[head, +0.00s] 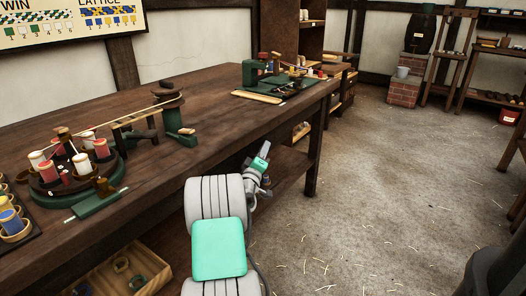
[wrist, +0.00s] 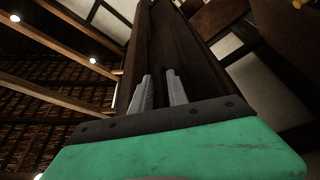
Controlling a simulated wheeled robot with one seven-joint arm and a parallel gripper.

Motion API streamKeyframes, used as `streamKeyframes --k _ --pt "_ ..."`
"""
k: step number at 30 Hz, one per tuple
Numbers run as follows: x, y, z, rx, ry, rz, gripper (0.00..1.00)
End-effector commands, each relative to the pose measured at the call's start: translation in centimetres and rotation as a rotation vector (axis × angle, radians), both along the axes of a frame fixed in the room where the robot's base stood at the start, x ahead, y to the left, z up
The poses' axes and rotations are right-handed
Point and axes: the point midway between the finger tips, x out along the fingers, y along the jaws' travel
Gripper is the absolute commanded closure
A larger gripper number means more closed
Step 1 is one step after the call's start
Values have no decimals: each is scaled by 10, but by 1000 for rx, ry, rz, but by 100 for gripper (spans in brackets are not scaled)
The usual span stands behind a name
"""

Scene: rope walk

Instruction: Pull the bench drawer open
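The long dark wooden bench (head: 215,100) runs from the lower left to the back. Below its top at the lower left, a pale wooden box (head: 155,285) holds several rings. I cannot tell whether it is the drawer or a tray on the lower shelf. No drawer handle is clear in either view. My gripper (head: 265,150) is beside the bench's front edge, partly hidden by my own wrist. In the wrist view my gripper (wrist: 160,90) has two grey fingers with a gap between them, and nothing shows held. Dark wood (wrist: 185,45) fills the view beyond the fingertips.
On the bench stand a round bobbin stand (head: 75,180), a green-based winding device (head: 180,125) and a green mat with tools (head: 285,83). A bench leg (head: 314,160) stands right of my gripper. The straw-strewn floor (head: 370,190) to the right is clear.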

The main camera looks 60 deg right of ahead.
Motion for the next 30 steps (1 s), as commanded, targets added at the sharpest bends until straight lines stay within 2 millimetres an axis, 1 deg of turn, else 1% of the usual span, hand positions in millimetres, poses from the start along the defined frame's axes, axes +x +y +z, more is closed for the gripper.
streamKeyframes --k 2,9,30 --pt "0 0 0 -1 0 1 81" --pt "1 1 0 0 -1 2 100" --pt "1 1 0 1 0 2 100"
